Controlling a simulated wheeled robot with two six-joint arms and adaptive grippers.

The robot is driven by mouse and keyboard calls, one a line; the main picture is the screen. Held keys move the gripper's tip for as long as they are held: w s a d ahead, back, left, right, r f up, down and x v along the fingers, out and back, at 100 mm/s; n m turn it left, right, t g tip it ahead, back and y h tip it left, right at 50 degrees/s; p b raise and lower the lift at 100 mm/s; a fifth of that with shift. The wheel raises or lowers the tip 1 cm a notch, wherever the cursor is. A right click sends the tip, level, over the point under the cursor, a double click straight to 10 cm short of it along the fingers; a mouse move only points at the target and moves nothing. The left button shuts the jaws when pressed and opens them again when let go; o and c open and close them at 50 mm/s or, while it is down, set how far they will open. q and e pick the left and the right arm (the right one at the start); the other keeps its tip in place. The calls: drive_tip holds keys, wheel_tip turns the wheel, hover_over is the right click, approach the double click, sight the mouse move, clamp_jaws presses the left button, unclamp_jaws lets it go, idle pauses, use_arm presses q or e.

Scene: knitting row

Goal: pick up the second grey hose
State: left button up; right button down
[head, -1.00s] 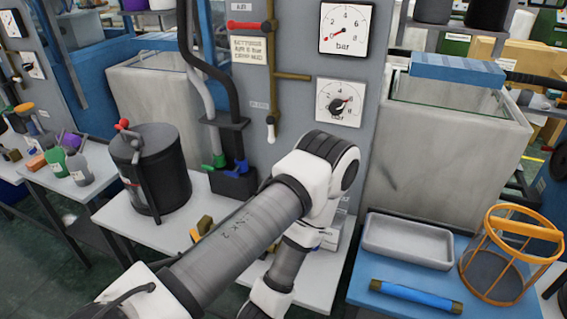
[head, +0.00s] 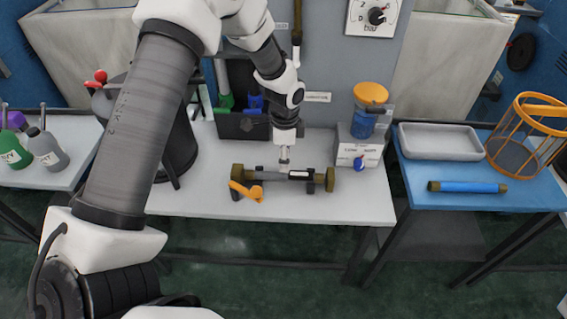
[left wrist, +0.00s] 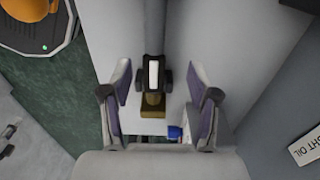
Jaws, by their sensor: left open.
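A short grey hose (head: 272,175) with brass end fittings lies across the white table near its front edge. An orange lever (head: 246,191) sits by its left end, and a small dark and white piece sits on its right part. My left gripper (head: 284,163) points down over the hose's middle. In the left wrist view its two fingers (left wrist: 160,108) are spread, one on each side of the hose (left wrist: 154,35) and its brass end, with gaps on both sides. Whether they reach down to hose height is unclear. My right gripper is not in view.
Behind the hose stand a dark box with green and blue nozzles (head: 240,124) and a light box with a blue knob (head: 358,152). A blue table (head: 460,203) at right holds a grey tray (head: 440,155), a blue hose (head: 468,187) and an orange basket (head: 520,155).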

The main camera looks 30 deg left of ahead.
sight(285, 174)
use_arm(q)
drive_tip(key=shift+s+d+f, duration=0.35)
drive_tip(key=shift+s+f, duration=0.25)
drive_tip(key=shift+f, duration=0.25)
drive_tip(key=f, duration=0.5)
drive_tip(key=shift+w+a, duration=0.25)
drive_tip(key=shift+w, duration=0.1)
drive_tip(key=shift+s+d+r, duration=0.1)
drive_tip(key=shift+s, duration=0.05)
clamp_jaws()
